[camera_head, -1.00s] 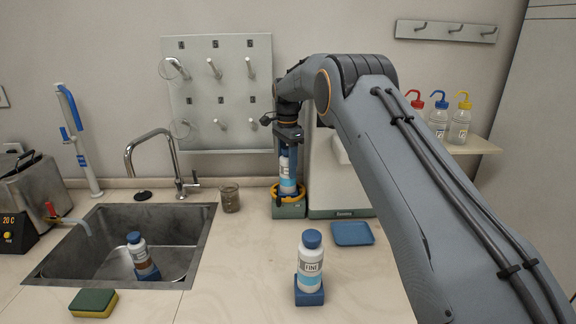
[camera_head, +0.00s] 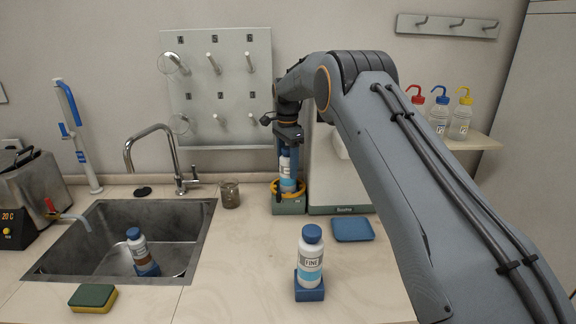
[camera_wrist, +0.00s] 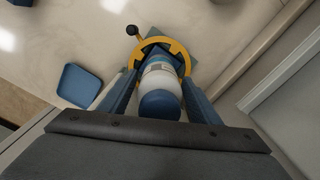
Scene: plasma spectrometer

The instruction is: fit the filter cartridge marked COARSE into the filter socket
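A white cartridge with a blue cap and a light blue band (camera_head: 286,168) stands upright between the fingers of my gripper (camera_head: 288,160). Its label is too small to read. In the wrist view, the fingers lie along both sides of the cartridge (camera_wrist: 160,85), and my gripper (camera_wrist: 160,80) appears shut on its body. The cartridge's lower end is within the yellow ring of the filter socket (camera_head: 289,206), a green-grey block; how deep it sits is hidden. The ring (camera_wrist: 178,50) has a black-knobbed lever. A cartridge marked FINE (camera_head: 311,262) stands in a blue holder on the counter.
A blue tray (camera_head: 353,229) and a sponge (camera_head: 93,298) lie on the counter.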

